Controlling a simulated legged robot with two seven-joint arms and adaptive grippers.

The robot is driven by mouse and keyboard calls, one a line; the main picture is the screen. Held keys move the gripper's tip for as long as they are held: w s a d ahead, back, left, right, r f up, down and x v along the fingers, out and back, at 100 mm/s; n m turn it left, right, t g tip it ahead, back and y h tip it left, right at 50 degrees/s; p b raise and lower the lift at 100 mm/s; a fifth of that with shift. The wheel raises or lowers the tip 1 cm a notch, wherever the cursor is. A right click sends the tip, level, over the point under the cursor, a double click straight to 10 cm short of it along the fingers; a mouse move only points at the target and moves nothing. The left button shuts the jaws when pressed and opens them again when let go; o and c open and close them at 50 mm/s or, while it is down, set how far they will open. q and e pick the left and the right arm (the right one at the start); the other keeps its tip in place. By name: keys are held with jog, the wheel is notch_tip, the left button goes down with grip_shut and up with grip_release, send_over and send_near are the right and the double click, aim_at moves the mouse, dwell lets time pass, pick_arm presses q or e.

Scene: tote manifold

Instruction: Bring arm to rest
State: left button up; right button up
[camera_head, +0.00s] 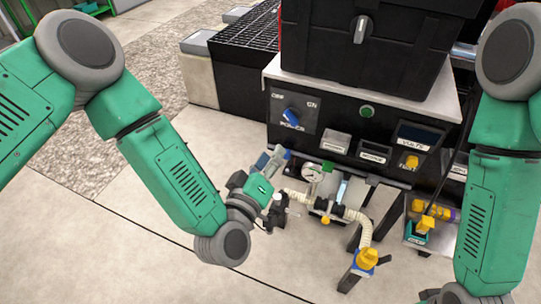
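My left arm comes in from the left, green and grey, and bends at the wrist low in the middle. My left gripper (277,214) is small and dark, beside the left end of the manifold's pipework. Whether its fingers are open or shut is too small to tell, and I cannot tell whether it touches the pipework. My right arm (484,210) hangs down along the right side. Its wrist is cut off by the bottom edge, and its gripper is not in view.
A black control panel (330,128) with a blue power knob (290,117) carries a black tote (375,45). Below are a round gauge (312,172), a ribbed hose (365,230) and a yellow-topped fitting (367,258). Open floor (130,240) lies at lower left.

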pick_arm(q)
jog(key=s+a+f+m+g+y+p, duration=0.1)
jog(key=s+a+f+m+g+p, duration=0.4)
jog(key=s+a+f+g, duration=0.6)
jog(key=s+a+r+m+g+y+p, duration=0.1)
jog(key=s+a+g+y+p, duration=0.2)
jog(key=s+a, duration=1)
jog(key=s+g+y, duration=0.1)
jog(key=s+g, duration=0.1)
jog(key=s, duration=0.1)
jog(key=shift+s+a+g+y, duration=0.15)
jog(key=shift+a+g+y, duration=0.15)
